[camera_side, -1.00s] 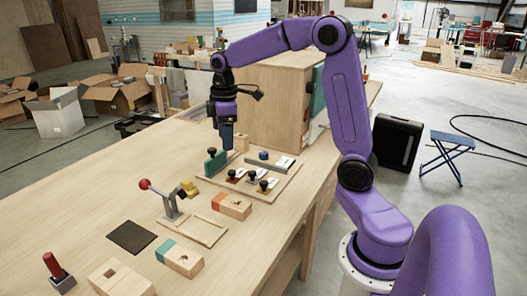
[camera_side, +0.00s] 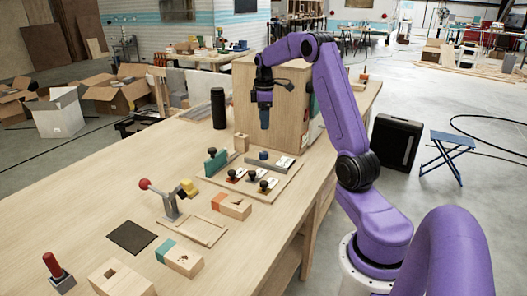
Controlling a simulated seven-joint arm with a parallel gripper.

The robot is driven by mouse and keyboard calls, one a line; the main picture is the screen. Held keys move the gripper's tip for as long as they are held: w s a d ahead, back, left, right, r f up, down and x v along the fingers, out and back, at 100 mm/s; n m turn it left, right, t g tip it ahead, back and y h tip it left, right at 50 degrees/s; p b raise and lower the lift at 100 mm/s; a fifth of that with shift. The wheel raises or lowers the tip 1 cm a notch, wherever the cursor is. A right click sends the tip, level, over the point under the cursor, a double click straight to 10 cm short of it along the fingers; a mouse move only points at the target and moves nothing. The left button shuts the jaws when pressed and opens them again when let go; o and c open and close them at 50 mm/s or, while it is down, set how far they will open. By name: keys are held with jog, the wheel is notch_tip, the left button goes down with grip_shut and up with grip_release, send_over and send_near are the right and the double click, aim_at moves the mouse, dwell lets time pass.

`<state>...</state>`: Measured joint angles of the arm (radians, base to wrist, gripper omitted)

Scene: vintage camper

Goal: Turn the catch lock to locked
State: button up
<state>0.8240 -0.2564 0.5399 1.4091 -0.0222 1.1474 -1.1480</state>
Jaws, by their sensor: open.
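The wooden board (camera_side: 226,183) on the bench carries several small fittings. A teal upright block (camera_side: 215,163) with a black knob stands at its left. Several black knobs on pale plates, one of them here (camera_side: 252,176), line its front. A low blue-grey piece with a pale plate (camera_side: 283,163) lies at its back right. I cannot tell which fitting is the catch lock or how it is set. My gripper (camera_side: 265,127) points down in front of the large wooden box, above the back of the board. It is open, empty and apart from the fittings.
The large wooden box (camera_side: 285,85) stands behind the board. A black cylinder (camera_side: 218,108) stands to its left. A red-knobbed lever clamp (camera_side: 168,200), blocks (camera_side: 232,205) and a dark mat (camera_side: 132,237) lie nearer the front. The bench's left side is mostly clear.

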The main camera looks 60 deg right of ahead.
aim_at(263, 153)
jog(key=f, duration=1.3)
jog(key=shift+w+d+f, duration=0.2)
jog(key=shift+f, duration=0.05)
jog(key=c, duration=1)
jog(key=shift+c, duration=0.2)
